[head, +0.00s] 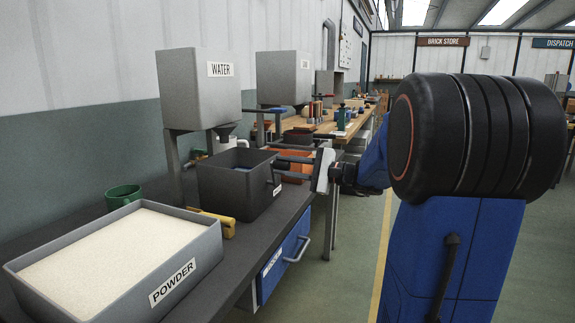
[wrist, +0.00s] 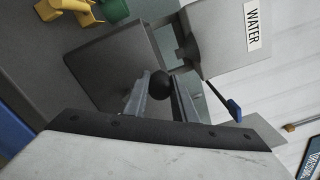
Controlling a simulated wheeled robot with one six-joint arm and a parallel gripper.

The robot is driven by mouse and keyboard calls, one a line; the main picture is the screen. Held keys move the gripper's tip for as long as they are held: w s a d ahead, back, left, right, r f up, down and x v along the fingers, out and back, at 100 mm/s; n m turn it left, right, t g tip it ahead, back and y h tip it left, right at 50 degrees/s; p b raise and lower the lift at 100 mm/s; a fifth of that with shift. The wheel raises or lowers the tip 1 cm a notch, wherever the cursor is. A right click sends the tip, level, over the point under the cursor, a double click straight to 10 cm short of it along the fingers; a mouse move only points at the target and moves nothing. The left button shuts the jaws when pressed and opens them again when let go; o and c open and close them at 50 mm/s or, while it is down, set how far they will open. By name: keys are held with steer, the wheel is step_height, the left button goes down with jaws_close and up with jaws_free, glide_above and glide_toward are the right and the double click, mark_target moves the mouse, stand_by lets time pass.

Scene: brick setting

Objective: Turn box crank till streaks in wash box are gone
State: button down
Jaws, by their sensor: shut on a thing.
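The wash box (head: 222,188) is a dark grey open-topped box on the bench in the head view, and its grey side shows in the wrist view (wrist: 112,62). My gripper (head: 284,158) reaches in from the right at the box's far right side. In the wrist view my gripper (wrist: 160,98) is shut on the crank's round black knob (wrist: 161,83), which shows between the fingers. The rest of the crank is mostly hidden by the fingers. I cannot make out streaks in the box from either view.
A grey WATER tank (head: 198,88) stands behind the box, with a blue-tipped lever (wrist: 233,110) near it. A POWDER tray (head: 190,262), a green mug (head: 122,196) and a yellow-handled tool (head: 221,222) are at the near left. A blue drawer (head: 272,262) sits under the bench.

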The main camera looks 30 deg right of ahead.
steer(key=shift+s+a+f+n, duration=0.4)
steer(key=shift+a+f+n, duration=0.15)
steer(key=shift+n, duration=0.8)
steer(key=shift+s+a+f+n, duration=0.45)
steer(key=shift+a+f+n, duration=0.1)
steer(key=shift+n, duration=0.75)
steer(key=shift+s+a+f+n, duration=0.45)
steer(key=shift+a+n, duration=0.1)
steer(key=shift+n, duration=0.8)
steer(key=c, duration=1.5)
jaws_free()
steer(key=shift+o, duration=0.2)
steer(key=v, duration=1.7)
steer(key=shift+s+d+f, duration=0.15)
